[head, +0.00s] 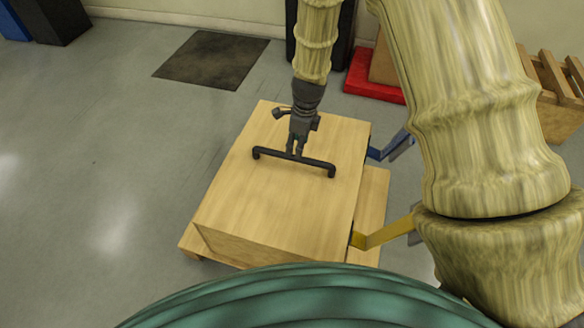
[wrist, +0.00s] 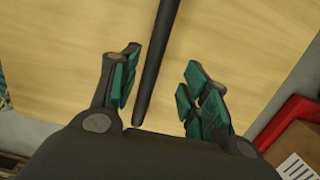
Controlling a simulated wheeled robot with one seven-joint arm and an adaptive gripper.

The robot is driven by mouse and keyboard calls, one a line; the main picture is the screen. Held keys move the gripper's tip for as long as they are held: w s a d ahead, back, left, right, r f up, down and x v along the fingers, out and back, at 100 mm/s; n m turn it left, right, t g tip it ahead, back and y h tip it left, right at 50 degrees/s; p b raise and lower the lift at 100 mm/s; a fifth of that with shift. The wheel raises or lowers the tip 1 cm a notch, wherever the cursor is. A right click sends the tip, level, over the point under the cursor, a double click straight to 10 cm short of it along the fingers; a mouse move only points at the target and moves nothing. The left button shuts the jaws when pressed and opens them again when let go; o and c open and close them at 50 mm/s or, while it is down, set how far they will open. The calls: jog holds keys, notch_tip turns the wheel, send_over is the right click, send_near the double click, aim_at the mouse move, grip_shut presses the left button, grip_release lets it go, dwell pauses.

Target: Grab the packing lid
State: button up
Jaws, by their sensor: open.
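The packing lid (head: 285,205) is a light wooden top with a black bar handle (head: 315,164) across it. It sits on a wooden crate or base in the head view. My gripper (head: 297,150) points down at the middle of the handle. In the wrist view my gripper (wrist: 155,85) is open, with its green-padded fingers apart. The handle (wrist: 158,60) runs between the fingers there, with a gap on both sides. The lid's wood surface (wrist: 230,50) fills most of the wrist view behind them.
A yellow bracket (head: 385,233) and a blue bracket (head: 390,147) stick out at the right side of the crate. A red base with a box (head: 375,80) and a wooden pallet-like stack (head: 555,90) stand at the back right. A dark mat (head: 212,60) lies behind. The floor at left is clear.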

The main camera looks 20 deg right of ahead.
aim_at(293, 156)
jog(key=shift+a+f+b, duration=0.2)
jog(key=shift+f+b, duration=0.2)
jog(key=shift+f, duration=0.7)
jog(key=shift+a+f+b, duration=0.25)
jog(key=shift+f+b, duration=0.2)
jog(key=shift+f, duration=0.65)
jog(key=shift+a+f+b, duration=0.2)
jog(key=shift+f+b, duration=0.2)
jog(key=shift+f, duration=0.7)
grip_shut()
jog(key=shift+r, duration=0.1)
